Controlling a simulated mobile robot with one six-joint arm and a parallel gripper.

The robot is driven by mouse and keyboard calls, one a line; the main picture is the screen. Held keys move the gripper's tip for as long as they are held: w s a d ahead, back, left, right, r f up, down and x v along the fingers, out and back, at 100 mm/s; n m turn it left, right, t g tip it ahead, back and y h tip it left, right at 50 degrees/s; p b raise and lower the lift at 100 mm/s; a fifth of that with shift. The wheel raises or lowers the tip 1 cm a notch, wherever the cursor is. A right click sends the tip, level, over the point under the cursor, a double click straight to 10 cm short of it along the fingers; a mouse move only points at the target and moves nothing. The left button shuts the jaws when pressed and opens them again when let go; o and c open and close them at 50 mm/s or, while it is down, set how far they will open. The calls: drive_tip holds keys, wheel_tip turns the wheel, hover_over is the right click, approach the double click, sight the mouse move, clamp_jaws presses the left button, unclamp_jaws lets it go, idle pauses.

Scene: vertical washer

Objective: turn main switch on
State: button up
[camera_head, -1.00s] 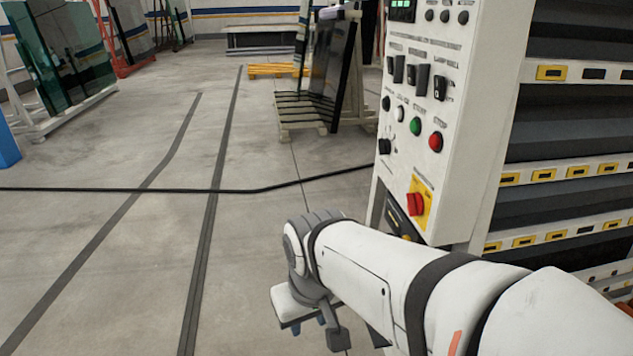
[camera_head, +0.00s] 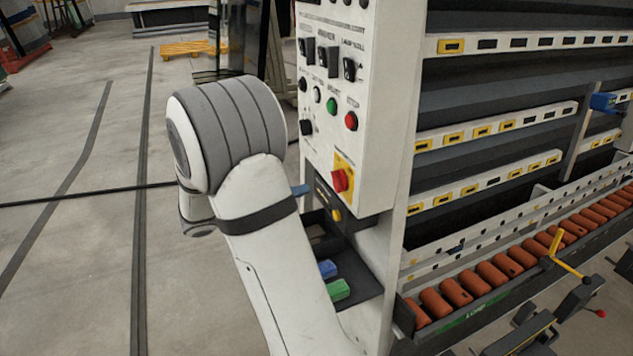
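The main switch (camera_head: 340,180) is a red rotary knob on a yellow plate, low on the white control panel (camera_head: 380,120). It is in plain view in the head view. My arm stands to the left of the panel, its large grey-banded joint level with the panel's lower buttons. My gripper (camera_head: 301,190) is mostly hidden behind my arm. Only a small blue-grey tip shows, pointing right toward the panel's lower left edge, left of the switch and apart from it in the picture. Its opening is not visible.
Above the switch are a red button (camera_head: 351,121), a green button (camera_head: 331,105) and black selector switches. A dark tray (camera_head: 371,287) below the panel holds a blue and a green block. Orange rollers (camera_head: 490,275) run along the machine at right. Open floor lies left.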

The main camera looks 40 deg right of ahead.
sight(333, 182)
drive_tip(key=x, duration=0.7)
drive_tip(key=shift+d+r+p, duration=0.15)
drive_tip(key=shift+d+p, duration=0.2)
drive_tip(key=shift+d, duration=0.05)
drive_tip(key=shift+c, duration=0.2)
clamp_jaws()
drive_tip(key=shift+a, duration=0.25)
